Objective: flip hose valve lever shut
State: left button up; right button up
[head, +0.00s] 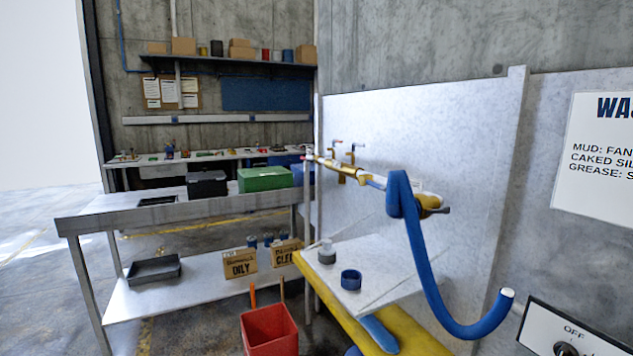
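A blue hose (432,290) hangs in a loop from the pale wall panel on the right, its white end (507,293) pointing up at the lower right. A brass pipe fitting with taps (343,168) runs along the panel to the left of the hose top. Neither of my grippers is in view.
Below the pipe stands a sloping white surface with a yellow front edge (375,325), holding a blue ring (351,279) and a grey cup (326,254). A red bucket (269,329) stands left of it. A metal table (130,217) is farther left. An OFF switch panel (570,335) is lower right.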

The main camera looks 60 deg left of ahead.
aim_at(378, 187)
jog(key=l+u, duration=0.1)
jog(key=u, duration=0.35)
jog(key=l+u, duration=0.1)
jog(key=u, duration=0.8)
jog(key=k+l, duration=0.05)
